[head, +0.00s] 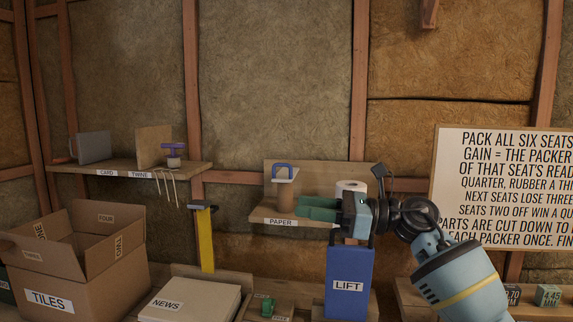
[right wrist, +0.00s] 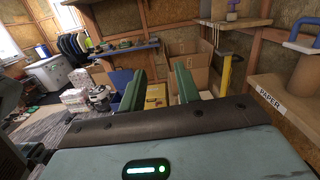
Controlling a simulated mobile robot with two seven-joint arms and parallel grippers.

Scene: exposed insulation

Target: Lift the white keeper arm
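A blue handle (head: 282,167) stands on the PAPER shelf in the head view, with a small white piece (head: 287,178) at it above a brown cylinder (head: 286,196). This white piece may be the white keeper arm, but it is too small to be sure. My right gripper (head: 300,207) reaches in from the right, its green fingers pointing left near the cylinder. In the right wrist view, the fingers (right wrist: 159,86) are apart with nothing held between them. The blue handle (right wrist: 301,36) shows there at the right edge, outside the fingers. My left gripper is out of view.
The PAPER shelf (head: 263,215) also carries a white roll (head: 351,186) behind my right gripper. A blue LIFT box (head: 348,268) stands below. A yellow upright post (head: 206,240), open TILES carton (head: 70,270) and NEWS box (head: 190,301) are left. A sign (head: 505,185) is right.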

